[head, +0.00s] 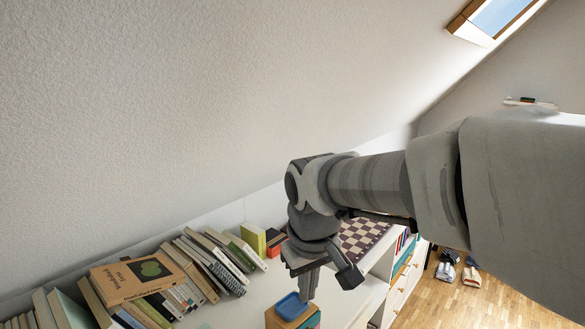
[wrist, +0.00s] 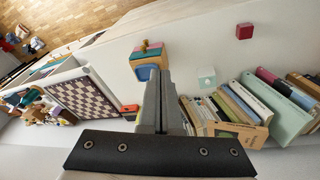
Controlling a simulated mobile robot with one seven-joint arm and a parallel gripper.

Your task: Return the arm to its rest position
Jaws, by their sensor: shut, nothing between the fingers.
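My gripper (head: 307,285) points down over the white top of the shelf unit, with its two fingers together and empty. It also shows in the wrist view (wrist: 160,85), where the shut fingers reach toward a small stack with a blue dish (wrist: 146,72) on top. In the head view the blue dish (head: 291,306) lies just below and left of the fingertips. I cannot tell whether they touch. My arm (head: 370,185) reaches in from the right. No open drawer can be made out clearly.
A row of books (head: 190,270) stands and leans along the shelf top at left, with an orange book (head: 138,277) lying across. A chessboard (head: 362,238) lies behind my gripper. Shoes (head: 471,276) stand on the wooden floor (head: 440,300) at right. A sloped wall (head: 200,100) rises behind.

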